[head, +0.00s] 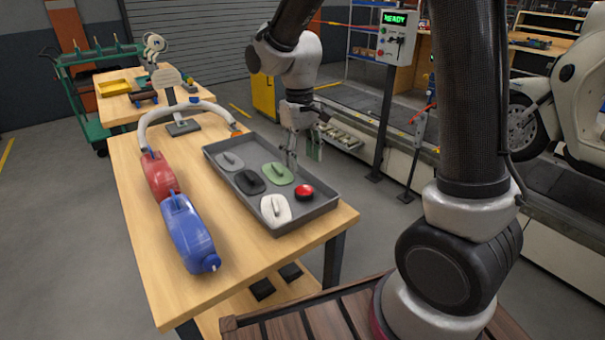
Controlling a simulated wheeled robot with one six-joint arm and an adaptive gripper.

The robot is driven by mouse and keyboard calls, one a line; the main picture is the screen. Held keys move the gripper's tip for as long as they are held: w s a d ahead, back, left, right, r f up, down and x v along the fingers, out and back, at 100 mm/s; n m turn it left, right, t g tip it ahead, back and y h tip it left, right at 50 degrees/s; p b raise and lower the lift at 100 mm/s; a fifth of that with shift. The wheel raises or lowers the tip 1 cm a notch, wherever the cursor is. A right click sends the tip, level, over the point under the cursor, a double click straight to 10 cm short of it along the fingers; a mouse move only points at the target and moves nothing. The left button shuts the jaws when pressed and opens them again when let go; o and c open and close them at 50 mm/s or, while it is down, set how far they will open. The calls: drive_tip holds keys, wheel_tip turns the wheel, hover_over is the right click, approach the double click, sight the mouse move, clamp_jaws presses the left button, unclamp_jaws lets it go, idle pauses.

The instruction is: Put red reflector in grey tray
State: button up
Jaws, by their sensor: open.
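The red reflector (304,191) is a small round red disc with a dark rim. It lies inside the grey tray (325,209), near its right side, next to a white part and a green part. The tray is shallow and rectangular and sits on the wooden table. My gripper (303,157) is open, pointing down above the tray's far right side, behind the reflector and apart from it. Nothing shows between its fingers.
The tray also holds a green (277,174), a white (276,208), a black (249,181) and a grey part (230,161). A blue bottle (188,234) and a red one (159,177) lie left of the tray. The slat conveyor (400,140) runs behind.

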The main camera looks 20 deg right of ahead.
drive_tip(key=s+d+r+m+t, duration=0.2)
drive_tip(key=s+d+r, duration=0.65)
drive_tip(key=r, duration=0.25)
drive_tip(key=s+d+r+m+t, duration=0.1)
drive_tip(key=s+d+r+t, duration=0.1)
drive_tip(key=s+d, duration=0.4)
drive_tip(key=s, duration=0.5)
drive_tip(key=shift+s+d+r+m+t, duration=0.3)
drive_tip(key=shift+s+d+r+t, duration=0.05)
drive_tip(key=shift+t, duration=0.05)
